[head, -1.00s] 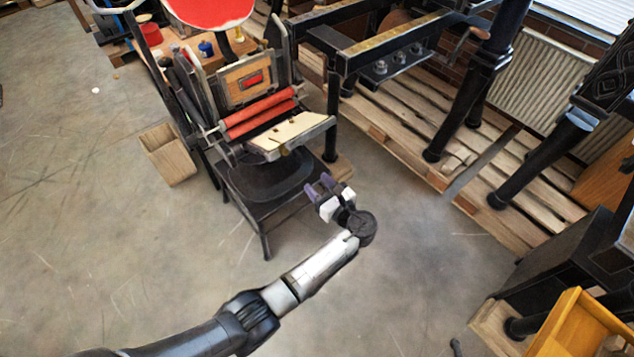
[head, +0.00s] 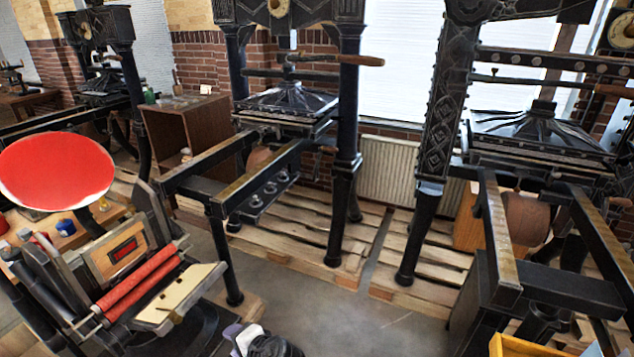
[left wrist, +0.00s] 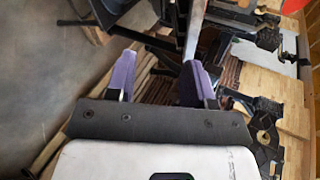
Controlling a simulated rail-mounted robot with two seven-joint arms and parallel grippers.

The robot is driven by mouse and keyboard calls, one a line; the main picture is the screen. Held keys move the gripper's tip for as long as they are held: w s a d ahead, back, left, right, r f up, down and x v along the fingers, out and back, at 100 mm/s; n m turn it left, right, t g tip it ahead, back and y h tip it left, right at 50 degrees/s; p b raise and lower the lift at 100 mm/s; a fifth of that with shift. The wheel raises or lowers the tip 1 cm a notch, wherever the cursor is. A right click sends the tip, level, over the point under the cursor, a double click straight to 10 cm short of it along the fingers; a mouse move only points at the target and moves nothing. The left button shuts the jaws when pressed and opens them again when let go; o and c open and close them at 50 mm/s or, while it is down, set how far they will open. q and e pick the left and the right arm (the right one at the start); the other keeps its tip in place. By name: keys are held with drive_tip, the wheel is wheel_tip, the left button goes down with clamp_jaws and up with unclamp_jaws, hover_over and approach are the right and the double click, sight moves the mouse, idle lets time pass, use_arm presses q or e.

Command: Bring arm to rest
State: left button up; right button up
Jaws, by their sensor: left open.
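My left gripper (head: 243,335) shows only in part at the bottom edge of the head view, just right of the small press with red rollers (head: 140,290). In the left wrist view its two purple fingers (left wrist: 160,82) stand apart with nothing held between them. Behind them are dark press parts, wooden boards and the grey floor. Most of my left arm is out of the head view. My right gripper shows in neither view.
The small press has a round red ink disc (head: 56,170). Large black iron presses (head: 290,100) stand on wooden pallets (head: 290,235) behind, with another at the right (head: 540,140). A yellow wooden box (head: 515,346) is at the bottom right. Grey floor (head: 350,320) is clear in the middle.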

use_arm(q)
wheel_tip(320, 180, up, 6)
drive_tip(key=d+n+t+h, duration=0.1)
drive_tip(key=d+n+h, duration=0.1)
drive_tip(key=n+h, duration=0.3)
drive_tip(key=s+r+n+t+h+p, duration=0.15)
drive_tip(key=s+h, duration=0.35)
drive_tip(key=s, duration=0.6)
drive_tip(key=s+a+f+g+p, duration=0.1)
drive_tip(key=s+a+f+g, duration=0.15)
drive_tip(key=s, duration=0.65)
drive_tip(key=s+a+f+g+p, duration=0.1)
drive_tip(key=s+f, duration=0.3)
drive_tip(key=s, duration=0.6)
drive_tip(key=s+a+f+g+p, duration=0.15)
drive_tip(key=s+f, duration=0.25)
drive_tip(key=s, duration=0.5)
wheel_tip(320, 180, up, 38)
drive_tip(key=p, duration=3.7)
drive_tip(key=shift+w+d+r+h+p, duration=0.15)
drive_tip(key=shift+w+d+h+p, duration=0.1)
drive_tip(key=shift+w+h+p, duration=0.2)
drive_tip(key=shift+g, duration=0.25)
